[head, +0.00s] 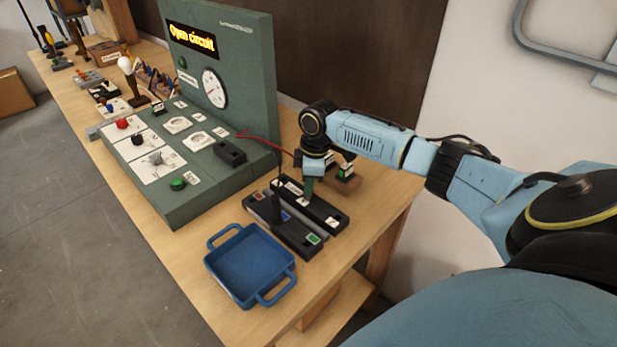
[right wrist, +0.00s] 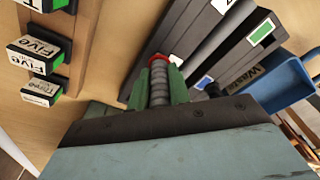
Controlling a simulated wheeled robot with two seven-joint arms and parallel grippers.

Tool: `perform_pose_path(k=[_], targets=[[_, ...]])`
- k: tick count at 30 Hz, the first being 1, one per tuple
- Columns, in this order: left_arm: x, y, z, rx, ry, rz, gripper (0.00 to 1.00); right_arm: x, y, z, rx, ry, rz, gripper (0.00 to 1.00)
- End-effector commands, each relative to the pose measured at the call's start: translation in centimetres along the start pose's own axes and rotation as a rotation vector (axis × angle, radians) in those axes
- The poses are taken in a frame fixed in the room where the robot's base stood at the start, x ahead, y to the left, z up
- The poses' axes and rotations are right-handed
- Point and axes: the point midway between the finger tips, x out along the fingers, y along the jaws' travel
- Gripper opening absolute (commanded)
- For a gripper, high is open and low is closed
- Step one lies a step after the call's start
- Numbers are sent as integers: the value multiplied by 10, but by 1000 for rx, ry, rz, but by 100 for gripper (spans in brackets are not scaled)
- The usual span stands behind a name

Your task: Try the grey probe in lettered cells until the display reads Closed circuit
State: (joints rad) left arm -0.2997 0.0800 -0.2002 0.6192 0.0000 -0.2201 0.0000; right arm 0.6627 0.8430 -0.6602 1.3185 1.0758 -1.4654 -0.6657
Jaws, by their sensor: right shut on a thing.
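My right gripper (head: 307,190) is over the far one of two dark trays (head: 325,217) with labelled cells. Its green fingers are shut on the grey probe (right wrist: 159,85), a ribbed grey rod with a red end, seen in the right wrist view. In the head view the fingers hide most of the probe; I cannot tell whether its tip touches a cell. The display (head: 192,38) on the green test panel reads "Open circuit" in yellow. My left gripper is not in view.
A blue tray (head: 249,264) with handles sits at the bench's front edge. Small blocks labelled "Five" (right wrist: 36,48) stand on a wooden holder by the gripper. A red cable (head: 262,140) runs from the panel towards the gripper. A lamp (head: 127,68) and several tools stand farther left.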

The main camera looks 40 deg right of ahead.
Motion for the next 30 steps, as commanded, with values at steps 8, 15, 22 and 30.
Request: perform_pose_path(k=[8, 15, 22, 30], targets=[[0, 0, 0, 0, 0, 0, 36, 0, 0, 0, 0, 0, 0, 0], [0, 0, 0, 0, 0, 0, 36, 2, 0, 0, 0, 0, -1, 0], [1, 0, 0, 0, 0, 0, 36, 5, 0, 0, 0, 0, -1, 0], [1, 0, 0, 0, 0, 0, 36, 8, 0, 1, 0, 0, -1, 0]])
